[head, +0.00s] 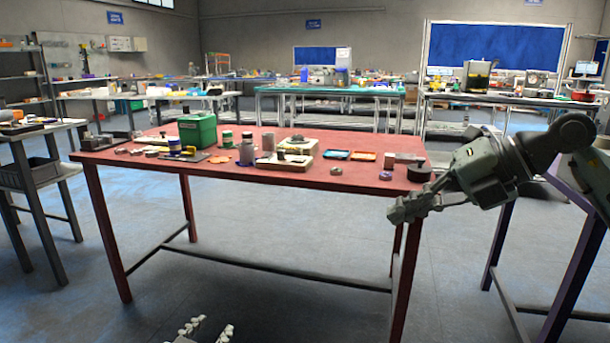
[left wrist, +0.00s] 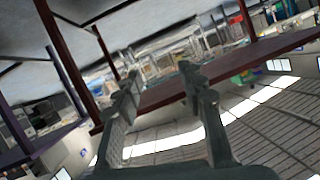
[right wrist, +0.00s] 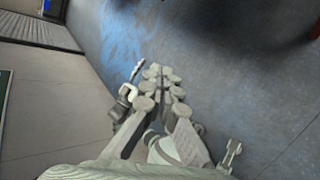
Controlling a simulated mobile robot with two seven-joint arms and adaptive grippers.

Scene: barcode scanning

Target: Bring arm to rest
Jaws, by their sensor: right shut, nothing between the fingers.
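My left gripper (head: 205,328) shows only its fingertips at the bottom edge of the head view, low in front of the red table (head: 330,176). In the left wrist view the left gripper (left wrist: 160,78) has its two fingers apart with nothing between them. My right arm comes in from the right in the head view. My right gripper (head: 411,207) is at the table's front right corner, apparently in front of it. In the right wrist view the right gripper (right wrist: 160,76) has its fingertips together, empty, over grey floor.
On the red table stand a green box (head: 197,131), a grey bottle (head: 247,149), a white tray (head: 285,161) and a black round thing (head: 419,173). A side table (head: 40,173) is at the left. The floor (head: 250,240) in front is clear.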

